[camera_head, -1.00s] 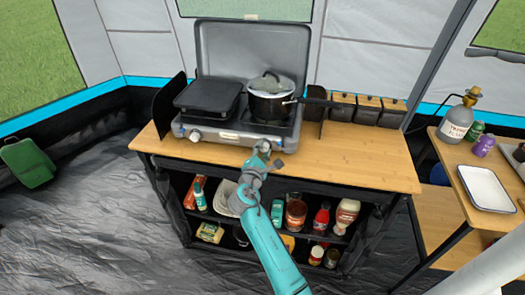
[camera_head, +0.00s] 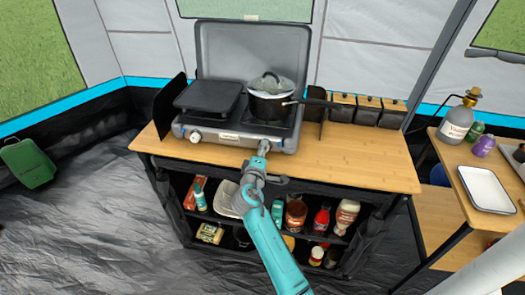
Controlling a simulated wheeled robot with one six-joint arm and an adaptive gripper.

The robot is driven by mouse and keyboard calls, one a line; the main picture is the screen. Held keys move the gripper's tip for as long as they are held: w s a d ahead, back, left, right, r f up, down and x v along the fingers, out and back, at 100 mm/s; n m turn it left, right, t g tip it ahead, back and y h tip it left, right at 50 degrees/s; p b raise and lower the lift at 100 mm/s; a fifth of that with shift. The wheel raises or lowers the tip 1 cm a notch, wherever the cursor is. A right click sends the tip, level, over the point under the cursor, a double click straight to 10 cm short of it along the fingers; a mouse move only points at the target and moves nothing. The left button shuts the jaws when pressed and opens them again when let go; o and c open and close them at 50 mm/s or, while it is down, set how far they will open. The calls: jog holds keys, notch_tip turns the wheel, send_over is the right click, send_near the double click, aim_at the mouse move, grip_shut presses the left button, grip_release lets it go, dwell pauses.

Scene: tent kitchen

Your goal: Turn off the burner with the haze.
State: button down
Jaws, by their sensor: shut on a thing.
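The two-burner camp stove (camera_head: 230,139) stands on the wooden counter with its lid raised. A dark griddle (camera_head: 208,95) covers its left burner. A black pot (camera_head: 268,106) with a glass lid (camera_head: 271,83) sits on its right burner, handle pointing right. I cannot clearly make out haze over either burner. The left knob (camera_head: 196,136) is visible on the front panel. My gripper (camera_head: 264,147) is at the right end of that panel, shut on the right knob, which it hides. The knob's setting cannot be seen.
Black containers with wooden lids (camera_head: 368,110) stand right of the stove. The counter (camera_head: 350,155) is clear in front of them. Shelves below hold bottles and jars (camera_head: 322,220). A side table at right holds a white tray (camera_head: 485,189) and a gas bottle (camera_head: 456,124).

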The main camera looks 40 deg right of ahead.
jog(key=c, duration=1.9)
grip_release()
jog(key=shift+m, duration=0.3)
grip_shut()
jog(key=o, duration=1.2)
grip_release()
jog(key=shift+c, duration=0.2)
jog(key=shift+f, duration=0.1)
